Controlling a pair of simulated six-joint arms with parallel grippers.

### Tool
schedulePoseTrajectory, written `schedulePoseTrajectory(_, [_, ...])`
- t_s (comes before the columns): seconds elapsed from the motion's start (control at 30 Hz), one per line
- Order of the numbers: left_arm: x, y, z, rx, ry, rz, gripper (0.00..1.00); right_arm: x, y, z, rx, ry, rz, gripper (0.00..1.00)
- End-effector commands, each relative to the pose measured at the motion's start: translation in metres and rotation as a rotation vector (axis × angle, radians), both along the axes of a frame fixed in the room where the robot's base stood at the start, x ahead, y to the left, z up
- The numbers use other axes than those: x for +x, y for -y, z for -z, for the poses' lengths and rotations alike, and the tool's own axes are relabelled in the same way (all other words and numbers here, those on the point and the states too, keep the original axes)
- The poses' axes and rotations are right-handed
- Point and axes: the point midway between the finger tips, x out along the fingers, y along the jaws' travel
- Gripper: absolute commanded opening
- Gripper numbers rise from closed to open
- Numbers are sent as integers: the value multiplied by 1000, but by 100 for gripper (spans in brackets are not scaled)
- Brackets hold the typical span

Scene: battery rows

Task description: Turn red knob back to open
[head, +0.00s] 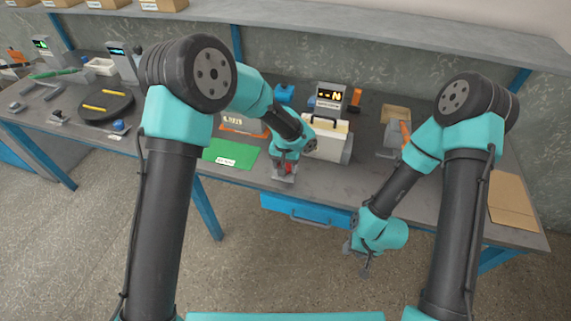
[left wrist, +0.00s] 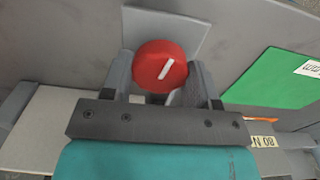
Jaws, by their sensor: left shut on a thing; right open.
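The red knob (left wrist: 160,66) shows in the left wrist view as a round red disc with a white line on its face, the line tilted from lower left to upper right. It stands in front of a light grey plate (left wrist: 185,30). My left gripper (left wrist: 165,80) has one finger on each side of the knob and is shut on it. In the head view the knob (head: 289,168) is a small red spot at the bench's front edge, partly covered by my left gripper (head: 286,170). My right gripper (head: 362,259) is open and empty in front of the bench.
A green mat (head: 230,153) lies left of the knob. A cream box with a dark handle (head: 325,140) and a display (head: 331,98) stand behind it to the right. A blue drawer (head: 300,208) is below the bench top. Cardboard (head: 513,203) lies at the right end.

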Motion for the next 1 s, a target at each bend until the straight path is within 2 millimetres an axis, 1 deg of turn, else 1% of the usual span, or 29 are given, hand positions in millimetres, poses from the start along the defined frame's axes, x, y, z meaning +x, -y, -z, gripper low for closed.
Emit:
schedulePoseTrajectory(0.1, [0, 0, -1, 0, 1, -80, 31, 0, 0, 0, 0, 0, 0, 43])
schedulePoseTrajectory(0.33, [0, 0, -1, 0, 1, -181, 31, 0, 0, 0, 0, 0, 0, 43])
schedulePoseTrajectory(0.5, [0, 0, -1, 0, 1, -209, 31, 0, 0, 0, 0, 0, 0, 43])
schedulePoseTrajectory(0.87, [0, 0, -1, 0, 1, -214, 31, 0, 0, 0, 0, 0, 0, 43])
schedulePoseTrajectory(0.9, [0, 0, -1, 0, 1, -213, 57, 0, 0, 0, 0, 0, 0, 43])
schedulePoseTrajectory(1.0, [0, 0, -1, 0, 1, -213, 67, 0, 0, 0, 0, 0, 0, 43])
